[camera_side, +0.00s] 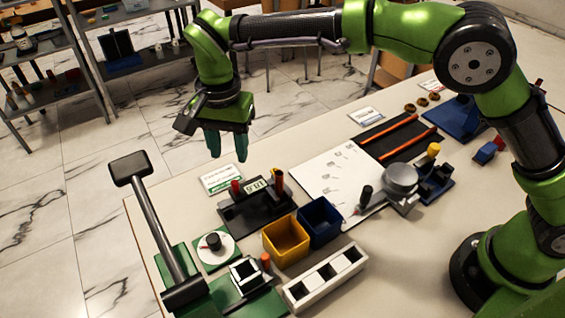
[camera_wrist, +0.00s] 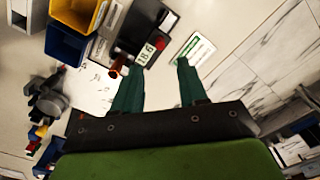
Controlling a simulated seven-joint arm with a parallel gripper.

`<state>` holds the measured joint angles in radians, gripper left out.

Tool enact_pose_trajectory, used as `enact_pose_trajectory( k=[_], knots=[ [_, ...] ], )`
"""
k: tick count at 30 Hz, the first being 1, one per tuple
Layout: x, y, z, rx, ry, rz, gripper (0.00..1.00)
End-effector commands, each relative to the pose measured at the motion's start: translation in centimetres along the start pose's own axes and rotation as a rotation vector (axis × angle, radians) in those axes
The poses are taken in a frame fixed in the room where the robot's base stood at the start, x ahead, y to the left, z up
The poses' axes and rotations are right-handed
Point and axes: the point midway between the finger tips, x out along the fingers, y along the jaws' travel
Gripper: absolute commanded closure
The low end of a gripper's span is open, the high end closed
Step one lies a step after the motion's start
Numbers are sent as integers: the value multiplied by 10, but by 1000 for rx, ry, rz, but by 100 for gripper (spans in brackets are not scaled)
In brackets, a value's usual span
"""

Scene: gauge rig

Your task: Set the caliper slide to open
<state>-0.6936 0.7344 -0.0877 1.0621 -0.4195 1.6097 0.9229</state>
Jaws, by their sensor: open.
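What looks like the caliper is a black fixture (camera_side: 252,215) with a small digital display (camera_side: 255,186) between two reddish-brown posts, left of the table's middle. In the wrist view the display (camera_wrist: 145,55) seems to read 18.6, with one reddish post (camera_wrist: 118,64) beside it. I cannot make out which part is the slide or where it stands along its travel. My gripper (camera_side: 227,154) is open and empty, in the air above and behind the fixture. In the wrist view its green fingers (camera_wrist: 155,76) are spread apart, touching nothing.
A yellow bin (camera_side: 287,238) and a blue bin (camera_side: 320,222) stand in front and right of the fixture. A label card (camera_side: 221,178) lies behind it. A dial knob (camera_side: 214,243) and a long black-handled lever (camera_side: 155,215) are to the left. A grey round gauge (camera_side: 400,180) stands right.

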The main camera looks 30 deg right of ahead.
Motion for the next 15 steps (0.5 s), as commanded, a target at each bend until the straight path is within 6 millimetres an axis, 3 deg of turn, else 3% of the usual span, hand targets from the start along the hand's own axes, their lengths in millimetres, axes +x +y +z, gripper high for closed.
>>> enact_pose_trajectory(
  k=[9, 15],
  knots=[
    [68, 1, 0, -1, -1, 4, 58],
    [93, 0, 0, -1, 0, 1, 58]
  ],
)
